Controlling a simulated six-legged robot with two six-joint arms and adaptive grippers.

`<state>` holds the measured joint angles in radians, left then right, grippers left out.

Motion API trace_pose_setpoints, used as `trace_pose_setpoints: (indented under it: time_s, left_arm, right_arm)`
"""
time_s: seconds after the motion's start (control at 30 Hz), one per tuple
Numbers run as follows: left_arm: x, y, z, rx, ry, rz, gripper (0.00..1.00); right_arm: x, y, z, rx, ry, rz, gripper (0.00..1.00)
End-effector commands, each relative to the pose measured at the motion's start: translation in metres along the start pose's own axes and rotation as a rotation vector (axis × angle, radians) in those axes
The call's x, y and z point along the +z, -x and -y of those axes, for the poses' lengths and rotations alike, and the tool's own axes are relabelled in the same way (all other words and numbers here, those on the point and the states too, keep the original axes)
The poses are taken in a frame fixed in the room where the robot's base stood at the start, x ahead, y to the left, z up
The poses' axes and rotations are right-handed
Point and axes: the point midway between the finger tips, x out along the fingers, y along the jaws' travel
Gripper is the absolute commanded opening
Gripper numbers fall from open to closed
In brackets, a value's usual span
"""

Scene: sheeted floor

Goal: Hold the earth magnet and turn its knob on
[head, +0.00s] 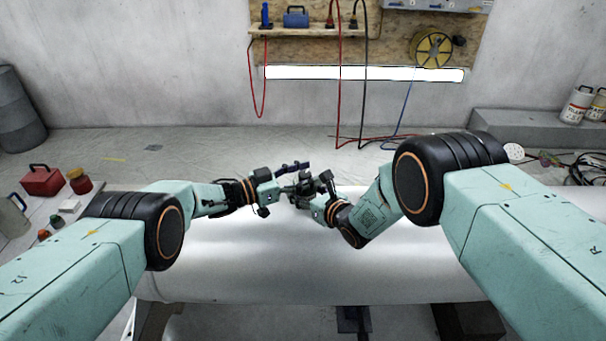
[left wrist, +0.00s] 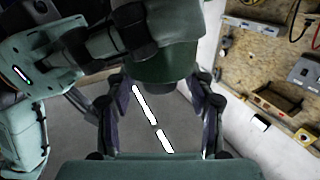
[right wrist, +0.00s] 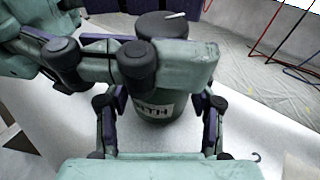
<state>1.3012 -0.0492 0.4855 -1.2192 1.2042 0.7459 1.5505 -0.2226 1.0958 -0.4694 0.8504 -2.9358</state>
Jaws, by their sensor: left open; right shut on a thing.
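The earth magnet (right wrist: 153,108) is a dark cylinder with a partly hidden pale label. Its round dark knob (right wrist: 162,24), with a white mark, shows on top in the right wrist view. My right gripper (right wrist: 160,130) is shut on the magnet, with a finger on each side of it. My left gripper (left wrist: 163,118) is open, its fingers spread close to the magnet, and parts of it cover the magnet's upper body in the right wrist view. In the head view both grippers meet above the white surface, and the magnet (head: 304,188) is small and mostly hidden between them.
A long white rounded surface (head: 330,265) lies below my arms. A side table at the left holds a red box (head: 42,181) and a red jar (head: 80,181). A wooden board (head: 300,48) with tools and cables hangs at the back. The floor behind is mostly clear.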

Motion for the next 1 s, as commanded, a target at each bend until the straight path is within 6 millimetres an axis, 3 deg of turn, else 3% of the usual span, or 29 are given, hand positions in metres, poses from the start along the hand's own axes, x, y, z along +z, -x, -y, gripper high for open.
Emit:
trace_pose_setpoints:
  time_s: [0.37,0.8,1.0]
  left_arm:
    - [-0.001,0.024,0.001,-0.003,0.002,0.001,0.54]
    - [-0.001,0.099,0.001,-0.004,0.002,0.000,0.54]
    - [0.000,0.117,0.000,-0.001,0.000,0.000,0.54]
  right_arm:
    - [0.001,0.000,-0.001,0.001,0.001,0.001,0.11]
    - [0.001,0.000,-0.001,0.001,0.001,0.002,0.11]
    - [0.001,0.000,0.000,0.001,0.001,0.002,0.11]
